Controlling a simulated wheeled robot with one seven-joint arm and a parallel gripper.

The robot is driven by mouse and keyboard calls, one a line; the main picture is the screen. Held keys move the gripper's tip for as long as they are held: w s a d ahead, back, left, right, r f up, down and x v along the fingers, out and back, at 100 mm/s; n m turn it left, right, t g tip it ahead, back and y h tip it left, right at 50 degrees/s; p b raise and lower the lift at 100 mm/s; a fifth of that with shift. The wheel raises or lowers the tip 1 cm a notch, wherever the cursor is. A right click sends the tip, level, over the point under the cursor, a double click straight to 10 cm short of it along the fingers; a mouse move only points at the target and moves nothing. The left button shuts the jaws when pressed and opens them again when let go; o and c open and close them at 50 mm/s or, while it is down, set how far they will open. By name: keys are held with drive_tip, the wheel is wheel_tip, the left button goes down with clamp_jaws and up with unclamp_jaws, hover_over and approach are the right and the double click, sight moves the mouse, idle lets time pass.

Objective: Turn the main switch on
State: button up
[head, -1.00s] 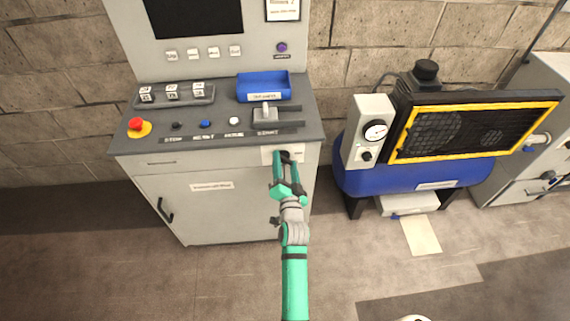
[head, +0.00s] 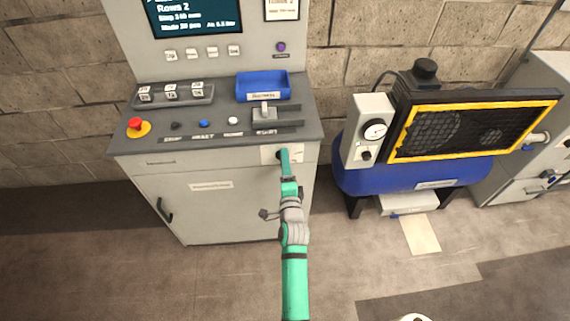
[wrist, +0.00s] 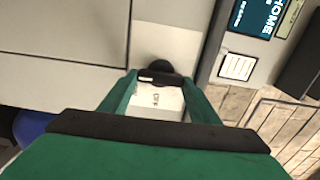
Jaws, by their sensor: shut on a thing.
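The main switch, a black rotary knob (wrist: 160,70), sits on a white plate (head: 297,153) on the console's front face, near its right end. My gripper (head: 284,155) is at the plate and shut on the knob. In the wrist view, my green fingers (wrist: 160,78) stand on either side of the dark knob and its bar. In the head view my fingers are seen edge-on, one over the other, and cover most of the knob. The console screen (head: 194,15) above is lit with text, including "Rows 2".
The console top carries a red stop button (head: 136,124), small buttons, a lever (head: 264,110) and a blue tray (head: 263,86). A blue compressor (head: 420,178) with a yellow-framed guard stands to the right. The floor in front of the console is clear.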

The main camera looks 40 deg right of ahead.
drive_tip(key=shift+f, duration=0.1)
idle(0.4)
drive_tip(key=o, duration=1)
drive_tip(key=shift+o, duration=0.2)
drive_tip(key=v, duration=1.1)
